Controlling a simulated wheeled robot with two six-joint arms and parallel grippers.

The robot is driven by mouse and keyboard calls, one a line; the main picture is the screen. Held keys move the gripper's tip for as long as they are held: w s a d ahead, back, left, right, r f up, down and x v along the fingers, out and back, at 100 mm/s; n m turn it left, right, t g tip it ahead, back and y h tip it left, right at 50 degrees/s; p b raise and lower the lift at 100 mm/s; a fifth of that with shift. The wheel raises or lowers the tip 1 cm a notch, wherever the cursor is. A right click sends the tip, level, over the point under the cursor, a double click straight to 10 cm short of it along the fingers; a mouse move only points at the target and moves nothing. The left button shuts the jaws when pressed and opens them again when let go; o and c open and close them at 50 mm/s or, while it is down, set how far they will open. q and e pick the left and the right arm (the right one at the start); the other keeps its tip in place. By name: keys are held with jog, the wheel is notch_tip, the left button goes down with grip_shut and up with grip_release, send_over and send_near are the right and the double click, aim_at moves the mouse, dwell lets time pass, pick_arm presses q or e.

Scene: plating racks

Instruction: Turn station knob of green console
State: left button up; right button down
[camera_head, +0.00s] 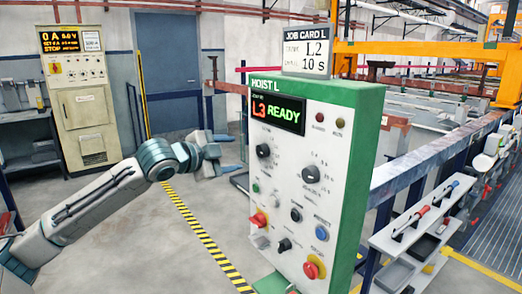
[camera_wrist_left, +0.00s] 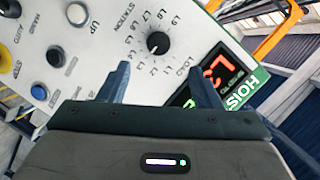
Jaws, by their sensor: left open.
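The green console (camera_head: 365,140) is a tall box with a white front panel, and its display reads "L3 READY". The station knob (camera_head: 311,173) is a black round knob with a ring of marks, below the display. It also shows in the left wrist view (camera_wrist_left: 158,43), beside the word STATION. My left gripper (camera_head: 219,155) is open and empty, left of the panel and apart from it. In the left wrist view its two fingers (camera_wrist_left: 162,75) lie on either side of the knob's line, with the knob beyond them, untouched. My right gripper is not in view.
Another black knob (camera_head: 263,150), a blue button (camera_head: 321,233) and a red emergency stop (camera_head: 312,268) share the panel. A job card sign (camera_head: 306,50) stands on top, reading "1.2" and "10 s". A shelf (camera_head: 415,225) stands at right.

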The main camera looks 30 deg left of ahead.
aim_at(260, 151)
pick_arm(q)
jog(key=p+x, duration=0.4)
jog(key=x, duration=0.4)
jog(key=shift+w+d, duration=0.2)
jog(key=shift+w+d+f, duration=0.15)
jog(key=shift+w+f, duration=0.05)
jog(key=shift+w, duration=0.5)
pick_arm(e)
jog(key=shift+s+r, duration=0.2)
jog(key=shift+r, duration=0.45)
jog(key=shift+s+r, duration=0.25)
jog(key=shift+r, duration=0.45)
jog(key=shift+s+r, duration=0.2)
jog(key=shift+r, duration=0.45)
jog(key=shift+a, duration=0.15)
pick_arm(q)
jog(key=shift+c, duration=1)
jog(key=c, duration=0.8)
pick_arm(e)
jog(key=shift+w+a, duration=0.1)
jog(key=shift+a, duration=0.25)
pick_arm(q)
jog(key=shift+p, duration=0.3)
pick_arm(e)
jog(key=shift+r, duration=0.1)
